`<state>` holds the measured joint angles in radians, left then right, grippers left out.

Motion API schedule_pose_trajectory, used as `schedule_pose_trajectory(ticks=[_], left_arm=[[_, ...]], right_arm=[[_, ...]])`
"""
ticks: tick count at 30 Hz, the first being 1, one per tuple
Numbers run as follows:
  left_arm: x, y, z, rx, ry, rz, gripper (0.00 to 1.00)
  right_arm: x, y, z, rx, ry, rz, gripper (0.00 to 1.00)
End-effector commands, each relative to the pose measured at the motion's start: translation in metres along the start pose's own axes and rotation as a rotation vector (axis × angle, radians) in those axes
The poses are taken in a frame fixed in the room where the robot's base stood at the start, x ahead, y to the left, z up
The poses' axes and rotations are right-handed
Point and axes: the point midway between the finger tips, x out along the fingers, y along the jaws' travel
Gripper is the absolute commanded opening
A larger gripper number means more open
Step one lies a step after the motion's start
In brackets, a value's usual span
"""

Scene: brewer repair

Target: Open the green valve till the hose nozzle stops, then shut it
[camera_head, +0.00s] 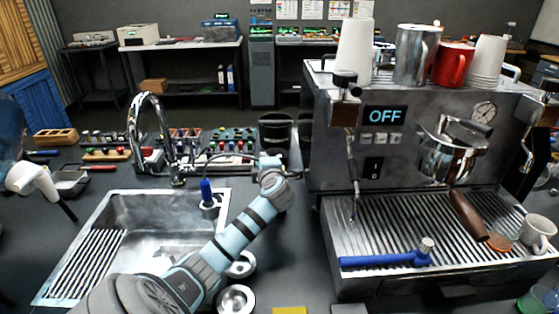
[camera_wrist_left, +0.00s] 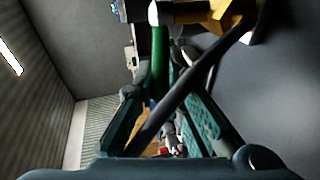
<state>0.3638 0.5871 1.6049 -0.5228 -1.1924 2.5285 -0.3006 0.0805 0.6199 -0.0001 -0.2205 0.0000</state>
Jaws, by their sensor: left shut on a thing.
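My left gripper (camera_head: 272,168) is at the end of the arm that crosses the sink's right side, low beside the coffee machine. In the left wrist view my left gripper (camera_wrist_left: 158,92) is shut on the green valve's handle (camera_wrist_left: 160,58), which lies lengthwise between the fingers. A brass-coloured part (camera_wrist_left: 230,14) sits by the handle's far end. The blue hose nozzle (camera_head: 206,189) hangs upright at the sink's right edge. A dark hose (camera_wrist_left: 200,72) crosses the wrist view diagonally. My right gripper is out of view.
The coffee machine (camera_head: 383,155) stands right of my arm, its display reading OFF. A blue-handled tool (camera_head: 385,260) lies on its drip tray. A tall chrome tap (camera_head: 134,122) rises behind the sink (camera_head: 87,240). Small metal cups (camera_head: 236,300) stand below my forearm.

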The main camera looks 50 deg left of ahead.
Motion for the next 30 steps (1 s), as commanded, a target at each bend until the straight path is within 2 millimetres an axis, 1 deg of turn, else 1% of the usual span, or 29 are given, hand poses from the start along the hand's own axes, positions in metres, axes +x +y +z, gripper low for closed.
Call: schedule_pose_trajectory(ticks=[5,14,15,18,26,29,30], left_arm=[[0.001,-0.001,-0.008,-0.007,0.028,-0.003,0.0],[0.001,-0.001,-0.009,-0.006,0.029,-0.004,0.0],[0.001,-0.001,-0.009,-0.006,0.029,-0.004,0.17],[0.0,-0.001,-0.007,-0.005,0.027,-0.004,0.32],[0.0,0.0,-0.007,-0.005,0.026,-0.003,0.32],[-0.001,0.006,-0.007,-0.007,0.026,-0.002,0.32],[-0.002,0.012,-0.007,-0.009,0.025,0.0,0.32]], right_arm=[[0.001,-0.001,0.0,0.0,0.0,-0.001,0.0],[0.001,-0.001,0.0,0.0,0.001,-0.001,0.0],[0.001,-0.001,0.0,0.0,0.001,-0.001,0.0],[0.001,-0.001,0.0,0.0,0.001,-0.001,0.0],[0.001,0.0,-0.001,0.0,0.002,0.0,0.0],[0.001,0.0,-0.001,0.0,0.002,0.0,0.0],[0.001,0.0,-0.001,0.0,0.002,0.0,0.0]])
